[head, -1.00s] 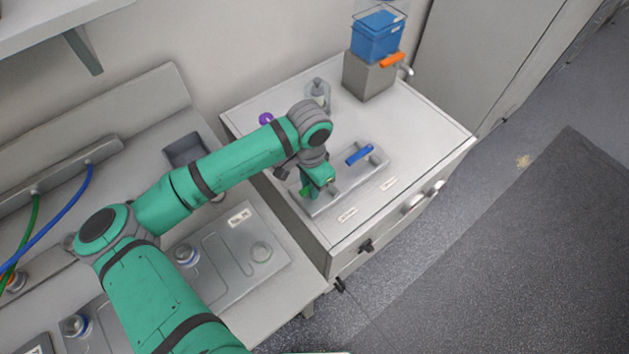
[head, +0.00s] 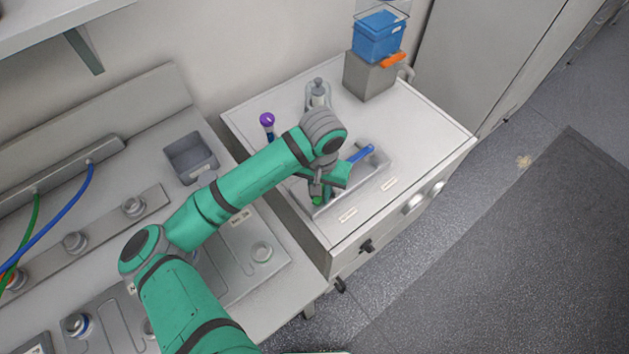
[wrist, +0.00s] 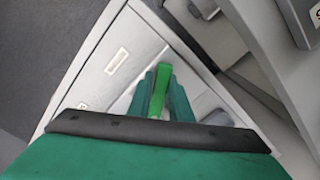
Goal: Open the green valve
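The green valve's bright green handle (wrist: 161,90) stands between the two darker green fingers of my gripper (wrist: 163,84) in the wrist view. The fingers are close against both sides of the handle and leave almost no gap. In the head view, a small part of the green valve (head: 318,200) shows below my gripper (head: 323,192), at the near left end of a grey valve panel (head: 348,196) on the cabinet top. My wrist and fingers hide the rest of the handle and its pivot.
A blue valve handle (head: 361,153) is at the panel's far side, close to my wrist. A clear bottle (head: 318,95), a purple-capped tube (head: 267,121) and a grey box (head: 370,76) under a blue bin (head: 378,37) stand behind. The cabinet's right side is clear.

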